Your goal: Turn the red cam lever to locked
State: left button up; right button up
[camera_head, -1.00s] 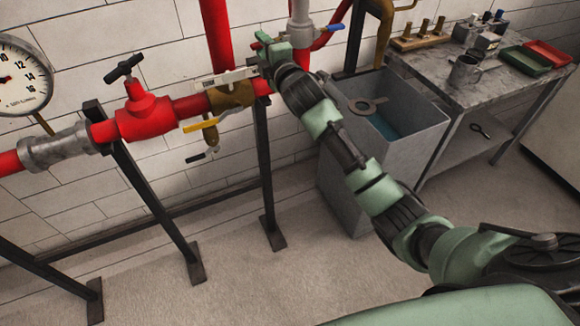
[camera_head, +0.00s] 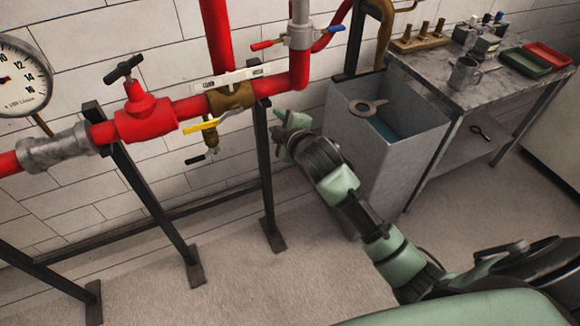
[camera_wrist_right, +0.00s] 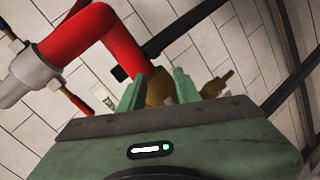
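The red cam lever (camera_head: 263,45) sticks out to the left of the grey coupling (camera_head: 299,38) on the upright pipe. A blue lever (camera_head: 336,28) sticks out on its other side. In the right wrist view the red lever (camera_wrist_right: 75,101) hangs beside the grey coupling (camera_wrist_right: 28,74), left of the fingers. My right gripper (camera_head: 284,133) is below the red pipe, clear of the lever. In the wrist view its two fingers (camera_wrist_right: 157,88) are apart with nothing held; brass shows behind them. My left gripper is not in view.
A brass valve (camera_head: 231,96) with a yellow handle (camera_head: 207,123) and a red gate valve (camera_head: 145,115) sit along the pipe. A black post (camera_head: 264,170) stands by my gripper. A grey tank (camera_head: 390,130) and a workbench (camera_head: 440,80) are at right.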

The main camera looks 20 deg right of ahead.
jog(key=s+f+m+g, duration=0.2)
jog(key=s+f+m, duration=0.1)
jog(key=s+f, duration=0.4)
jog(key=shift+s+a+f+g, duration=0.25)
jog(key=shift+s+f+g, duration=0.15)
jog(key=shift+s, duration=0.55)
